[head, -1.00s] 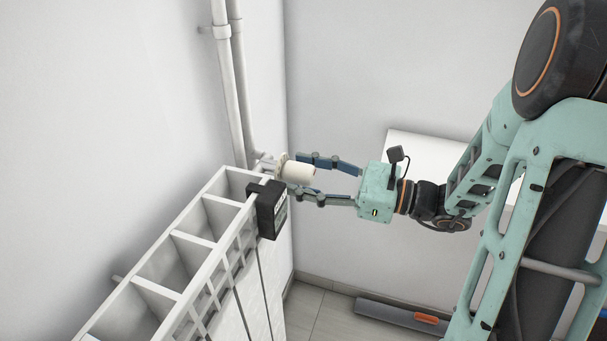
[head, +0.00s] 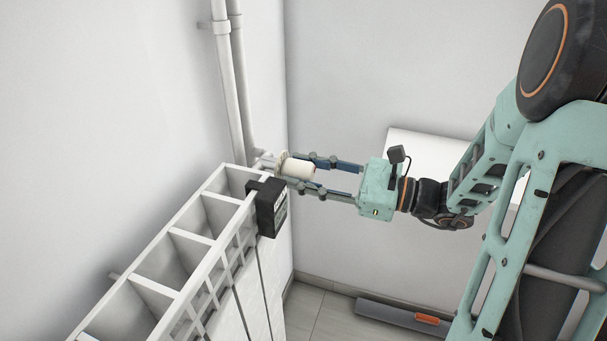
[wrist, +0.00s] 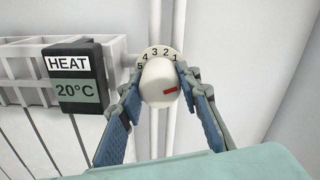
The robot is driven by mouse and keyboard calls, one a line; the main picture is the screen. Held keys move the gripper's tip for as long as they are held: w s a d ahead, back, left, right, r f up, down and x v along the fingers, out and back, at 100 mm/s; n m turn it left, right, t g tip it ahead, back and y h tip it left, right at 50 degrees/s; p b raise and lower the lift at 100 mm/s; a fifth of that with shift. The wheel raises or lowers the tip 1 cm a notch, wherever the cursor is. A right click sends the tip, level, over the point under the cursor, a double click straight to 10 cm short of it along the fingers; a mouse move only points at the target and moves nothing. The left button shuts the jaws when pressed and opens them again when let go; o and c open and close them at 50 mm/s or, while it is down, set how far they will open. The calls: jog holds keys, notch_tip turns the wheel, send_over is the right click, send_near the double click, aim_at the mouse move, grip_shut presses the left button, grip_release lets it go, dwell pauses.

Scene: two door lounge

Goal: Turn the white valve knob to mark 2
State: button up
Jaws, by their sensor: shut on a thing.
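The white valve knob (head: 299,168) sticks out from the pipe fitting at the radiator's far top corner. In the wrist view the knob (wrist: 158,78) has a red mark (wrist: 170,90) on its face, pointing right, below the 1. Behind it a beige dial (wrist: 153,53) shows numbers 5, 4, 3, 2, 1 from left to right along its upper arc. My gripper (head: 294,171) is shut on the knob, one finger at each side. In the wrist view my gripper (wrist: 160,77) hides the knob's side edges.
A black box (wrist: 75,80) reading HEAT 20°C hangs on the white radiator (head: 190,238), close left of the knob. Vertical white pipes (head: 229,85) rise behind it. A grey bar with an orange part (head: 400,315) lies on the floor.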

jog(key=n+b, duration=0.1)
jog(key=n, duration=0.1)
jog(key=n+b, duration=0.4)
jog(key=shift+f, duration=0.25)
jog(key=n+b, duration=0.3)
jog(key=n, duration=0.1)
jog(key=shift+r+b, duration=0.15)
jog(key=shift+b, duration=0.2)
jog(key=o, duration=1.2)
jog(key=shift+r, duration=0.1)
jog(key=shift+c, duration=0.2)
jog(key=v, duration=1.2)
